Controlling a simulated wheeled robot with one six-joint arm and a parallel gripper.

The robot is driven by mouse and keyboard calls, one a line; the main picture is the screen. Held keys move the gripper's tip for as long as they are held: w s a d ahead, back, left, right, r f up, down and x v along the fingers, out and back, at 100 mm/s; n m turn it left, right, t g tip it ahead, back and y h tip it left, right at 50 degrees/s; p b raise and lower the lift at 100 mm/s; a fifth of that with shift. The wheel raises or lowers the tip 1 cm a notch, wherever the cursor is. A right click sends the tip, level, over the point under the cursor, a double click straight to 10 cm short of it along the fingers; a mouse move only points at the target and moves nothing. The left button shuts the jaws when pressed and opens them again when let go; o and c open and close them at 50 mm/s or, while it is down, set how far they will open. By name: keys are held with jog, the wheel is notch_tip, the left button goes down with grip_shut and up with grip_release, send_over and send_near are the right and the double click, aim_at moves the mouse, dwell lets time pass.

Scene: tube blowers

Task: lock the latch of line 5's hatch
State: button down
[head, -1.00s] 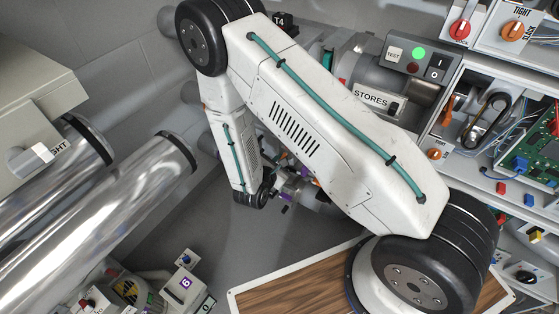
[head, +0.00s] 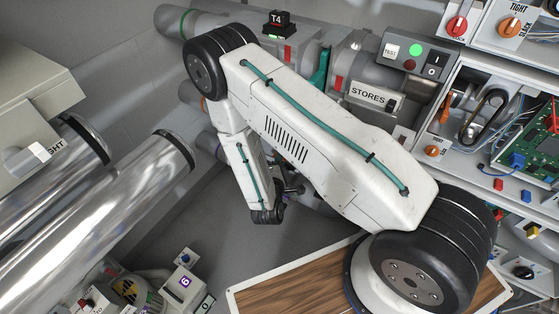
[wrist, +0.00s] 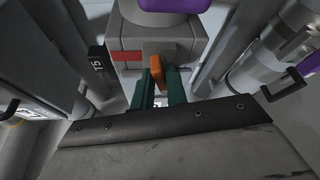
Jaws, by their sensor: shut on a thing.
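In the wrist view, the two teal fingers of my gripper (wrist: 160,88) reach forward from a dark bar and close on an orange latch handle (wrist: 157,69). The handle stands at the front of a grey hatch housing (wrist: 158,47) with a red stripe (wrist: 126,56). A black tag reading T5 (wrist: 97,65) is just left of the housing. The handle's lower end is between the fingers, and I cannot tell whether the latch is locked. In the head view, my arm hides the hatch and most of the gripper.
A purple band (wrist: 168,4) is above the housing. In the head view, the T4 tag (head: 277,20) and the STORES panel (head: 373,95) are behind my arm. Large shiny tubes (head: 110,215) lie at left.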

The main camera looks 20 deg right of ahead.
jog(key=shift+f+m+t+h, duration=0.15)
jog(key=shift+m+t, duration=0.1)
jog(key=shift+m, duration=0.45)
jog(key=shift+f+m+t+h, duration=0.15)
jog(key=shift+m+t, duration=0.1)
jog(key=shift+m, duration=0.45)
jog(key=shift+r, duration=0.1)
jog(key=c, duration=1.5)
grip_release()
jog(key=shift+o, duration=0.2)
jog(key=v, duration=0.8)
jog(key=shift+d, duration=0.15)
